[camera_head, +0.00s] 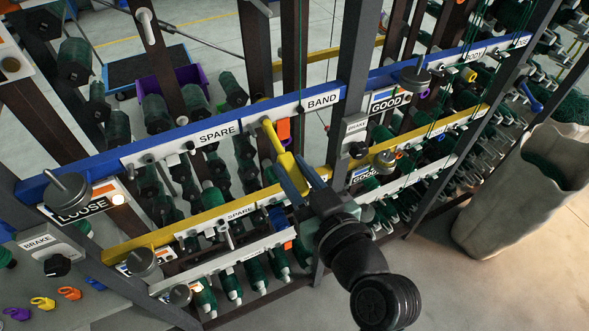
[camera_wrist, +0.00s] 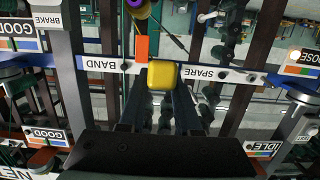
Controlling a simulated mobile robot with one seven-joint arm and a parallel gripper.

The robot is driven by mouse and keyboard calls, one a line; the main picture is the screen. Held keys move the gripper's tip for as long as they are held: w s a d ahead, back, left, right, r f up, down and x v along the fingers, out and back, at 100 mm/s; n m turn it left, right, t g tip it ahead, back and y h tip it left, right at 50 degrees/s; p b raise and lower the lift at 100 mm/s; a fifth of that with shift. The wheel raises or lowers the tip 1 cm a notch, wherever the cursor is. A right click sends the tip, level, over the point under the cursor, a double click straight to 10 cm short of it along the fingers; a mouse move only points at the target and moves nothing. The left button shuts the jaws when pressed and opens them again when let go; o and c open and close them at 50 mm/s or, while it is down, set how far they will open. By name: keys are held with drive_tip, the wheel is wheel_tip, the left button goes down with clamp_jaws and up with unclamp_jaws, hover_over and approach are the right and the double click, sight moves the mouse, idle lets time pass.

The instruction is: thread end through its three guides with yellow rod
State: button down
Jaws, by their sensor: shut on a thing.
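My gripper (camera_head: 297,178) is shut on the yellow rod (camera_head: 272,135), low in the middle of the creel frame. The rod points up and away from the fingers, and its tip is near the blue rail left of the BAND label. In the wrist view the rod's yellow block (camera_wrist: 163,75) sits between the two dark fingers, in front of the white strip between BAND and SPARE. An orange tag (camera_head: 284,131) is just right of the rod; it also shows in the wrist view (camera_wrist: 141,48). I cannot make out the thread end or its three guides for certain.
A blue rail (camera_head: 105,160) and a yellow rail (camera_head: 140,243) cross the frame, with dark uprights between. Green bobbins (camera_head: 206,297) hang below. A grey post (camera_head: 352,70) stands right of the rod. A pale sack (camera_head: 500,205) stands at the right.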

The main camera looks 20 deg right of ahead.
drive_tip(key=shift+s+b, duration=0.8)
drive_tip(key=shift+s, duration=1.2)
drive_tip(key=shift+d+r, duration=0.1)
